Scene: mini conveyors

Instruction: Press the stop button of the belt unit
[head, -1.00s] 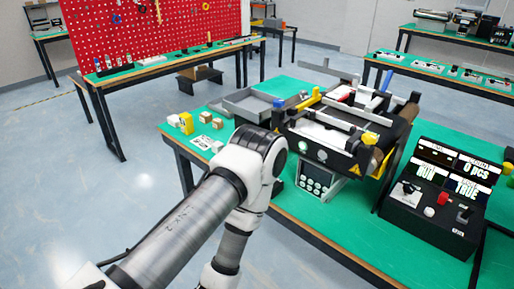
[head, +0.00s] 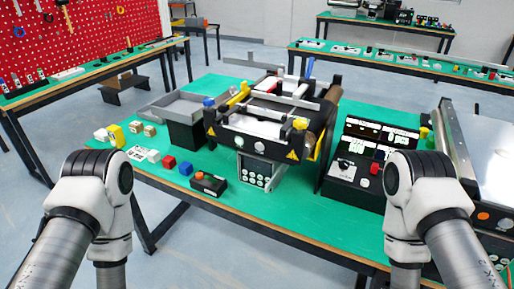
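The belt unit (head: 318,122) is a small black conveyor with yellow and blue parts, standing on the green table. A grey keypad panel (head: 256,176) with several round buttons sits below its front, and a round light button (head: 259,147) is on its front face. The black control console (head: 354,192) to the right has a white button and a red one. I cannot tell which is the stop button. Both my arms rise at the lower left and right; neither gripper is visible.
A grey tray (head: 187,107) is left of the belt unit. A metal machine (head: 481,145) stands at far right. The green front strip (head: 300,222) is clear.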

